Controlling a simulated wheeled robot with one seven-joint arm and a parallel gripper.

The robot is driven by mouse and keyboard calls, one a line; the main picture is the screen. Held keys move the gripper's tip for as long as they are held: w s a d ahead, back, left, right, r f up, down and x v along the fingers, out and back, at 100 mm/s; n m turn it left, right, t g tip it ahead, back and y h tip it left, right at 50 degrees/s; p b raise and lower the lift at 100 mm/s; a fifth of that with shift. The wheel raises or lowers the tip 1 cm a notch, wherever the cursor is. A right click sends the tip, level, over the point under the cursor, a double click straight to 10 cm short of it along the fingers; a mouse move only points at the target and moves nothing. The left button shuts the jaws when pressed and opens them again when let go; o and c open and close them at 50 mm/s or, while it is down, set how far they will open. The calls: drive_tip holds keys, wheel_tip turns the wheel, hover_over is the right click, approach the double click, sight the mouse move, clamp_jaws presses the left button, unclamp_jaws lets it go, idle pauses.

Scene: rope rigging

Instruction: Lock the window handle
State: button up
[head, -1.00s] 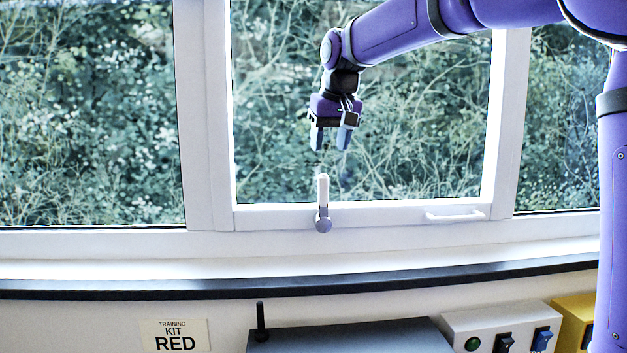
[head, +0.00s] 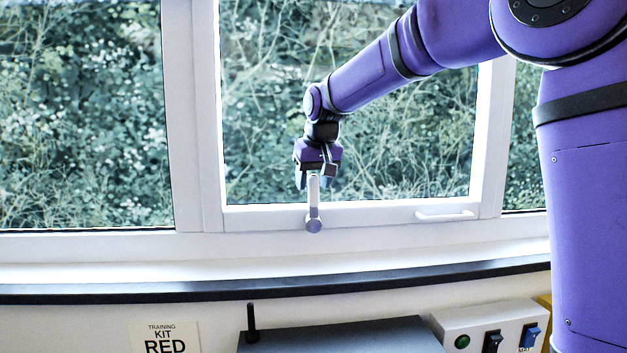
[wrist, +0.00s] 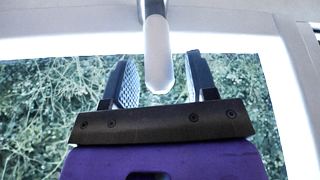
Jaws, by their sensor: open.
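The window handle (head: 313,204) is a white lever on a round grey pivot at the bottom rail of the window frame. It points straight up. My gripper (head: 315,184) is open at the lever's upper end. In the wrist view the lever (wrist: 158,52) reaches in from the top, and its rounded tip lies between the two spread fingers of my gripper (wrist: 160,78). Gaps show on both sides, so the fingers do not appear to touch it. The window sash (head: 380,214) looks closed against its frame.
A white bar handle (head: 445,216) is on the same rail to the right. A dark sill edge (head: 270,290) runs below. Under it are a grey box (head: 340,336) with a black antenna (head: 252,322), a white switch box (head: 490,322) and a label (head: 165,338).

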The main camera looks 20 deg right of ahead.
clamp_jaws()
drive_tip(key=shift+d, duration=0.1)
drive_tip(key=s+d+f+m+t+y, duration=0.2)
drive_tip(key=d+f+m+t+y, duration=0.2)
drive_tip(key=d+f+y, duration=0.6)
drive_tip(key=shift+d+f+m+t+y, duration=0.3)
drive_tip(key=shift+f+t+y, duration=0.45)
drive_tip(key=shift+y, duration=2.15)
drive_tip(key=shift+s+r, duration=0.1)
drive_tip(key=shift+s, duration=0.05)
